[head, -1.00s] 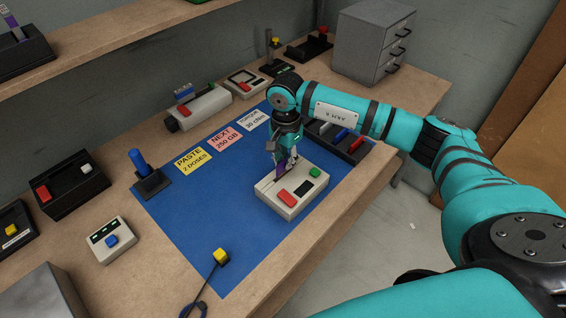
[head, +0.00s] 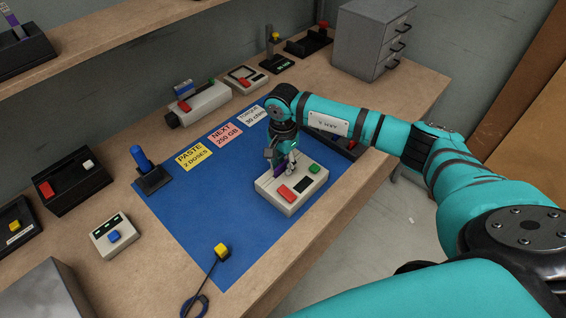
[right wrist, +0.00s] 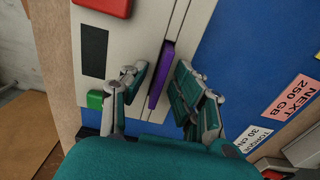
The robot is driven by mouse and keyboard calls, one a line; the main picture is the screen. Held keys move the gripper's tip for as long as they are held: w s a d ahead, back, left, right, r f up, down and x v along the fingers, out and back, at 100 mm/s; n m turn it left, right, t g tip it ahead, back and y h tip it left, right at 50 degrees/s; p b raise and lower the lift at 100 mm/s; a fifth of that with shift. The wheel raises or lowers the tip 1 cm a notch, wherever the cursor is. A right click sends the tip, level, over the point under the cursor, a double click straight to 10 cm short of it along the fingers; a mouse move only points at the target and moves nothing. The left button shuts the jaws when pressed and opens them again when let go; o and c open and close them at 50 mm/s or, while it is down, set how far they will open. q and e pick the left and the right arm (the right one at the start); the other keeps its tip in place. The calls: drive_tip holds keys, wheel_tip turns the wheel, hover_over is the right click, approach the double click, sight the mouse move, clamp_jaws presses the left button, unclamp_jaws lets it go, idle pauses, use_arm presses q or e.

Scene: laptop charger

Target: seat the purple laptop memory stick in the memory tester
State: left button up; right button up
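The memory tester (head: 292,207) is a pale box with a red button, a dark display and a green button, on the blue mat. The purple memory stick (right wrist: 161,76) lies along the tester's slot in the right wrist view. How deep it sits I cannot tell. In the head view, only a bit of the stick (head: 278,171) shows beneath my right gripper (head: 285,168). In the right wrist view, the right gripper (right wrist: 158,82) is open, its fingers on either side of the stick with gaps. My left gripper is out of view.
The blue mat (head: 200,225) is mostly clear left of the tester. A yellow-ended cable (head: 221,252) lies at its front. A blue-handled tool (head: 142,160) stands at its left edge.

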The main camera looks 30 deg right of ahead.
sight(283, 163)
drive_tip(key=shift+r, duration=0.1)
drive_tip(key=shift+r, duration=0.2)
wheel_tip(283, 163, up, 12)
drive_tip(key=b, duration=0.2)
drive_tip(key=shift+f, duration=0.15)
idle(0.4)
